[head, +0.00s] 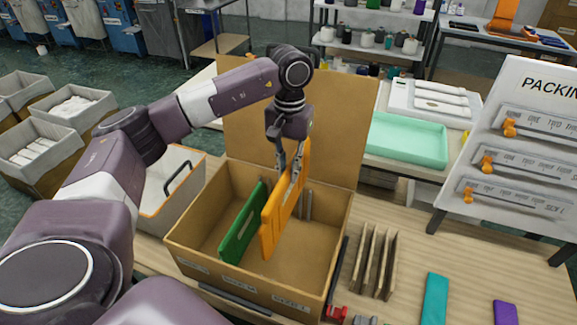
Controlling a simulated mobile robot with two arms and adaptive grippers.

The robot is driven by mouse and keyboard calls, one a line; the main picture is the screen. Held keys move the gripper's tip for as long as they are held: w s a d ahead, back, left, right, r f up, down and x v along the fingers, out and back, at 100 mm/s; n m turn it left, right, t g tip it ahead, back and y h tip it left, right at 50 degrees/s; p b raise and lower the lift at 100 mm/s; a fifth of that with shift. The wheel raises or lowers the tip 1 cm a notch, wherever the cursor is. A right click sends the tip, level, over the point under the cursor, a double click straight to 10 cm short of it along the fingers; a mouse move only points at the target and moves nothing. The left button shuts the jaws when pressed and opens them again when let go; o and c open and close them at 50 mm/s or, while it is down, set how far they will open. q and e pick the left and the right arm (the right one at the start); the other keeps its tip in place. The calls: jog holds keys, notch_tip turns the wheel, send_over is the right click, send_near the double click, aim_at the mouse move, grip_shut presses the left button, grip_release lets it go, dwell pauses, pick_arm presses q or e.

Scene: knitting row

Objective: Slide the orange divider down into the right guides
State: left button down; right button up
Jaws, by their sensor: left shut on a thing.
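The orange divider (283,212) is upright and held at its far upper part by my left gripper (287,168), which is shut on it. The divider is over the right-middle of the open cardboard box (325,235), its top well above the rim. I cannot tell how far its lower edge is inside. A grey guide (308,205) shows on the far inner wall, right of the divider; the near guides are hidden. The green divider (242,225) stands in the box to the left, lower than the orange one. My right gripper is out of view.
The box's raised flap (340,120) stands behind my gripper. Brown slotted dividers (374,262), a teal piece (434,298) and a purple piece (505,314) lie right of the box. A mint tray (408,140) is behind, a packing board (520,150) at right.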

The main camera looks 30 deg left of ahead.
aim_at(288, 202)
pick_arm(q)
jog(key=shift+f, duration=0.75)
jog(key=shift+w+f+b, duration=0.15)
jog(key=shift+f+b, duration=0.45)
jog(key=shift+f, duration=0.15)
jog(key=shift+f+b, duration=0.35)
jog(key=shift+f, duration=0.4)
jog(key=shift+f+b, duration=2)
jog(key=shift+f, duration=2)
notch_tip(288, 202, down, 7)
jog(key=b, duration=0.6)
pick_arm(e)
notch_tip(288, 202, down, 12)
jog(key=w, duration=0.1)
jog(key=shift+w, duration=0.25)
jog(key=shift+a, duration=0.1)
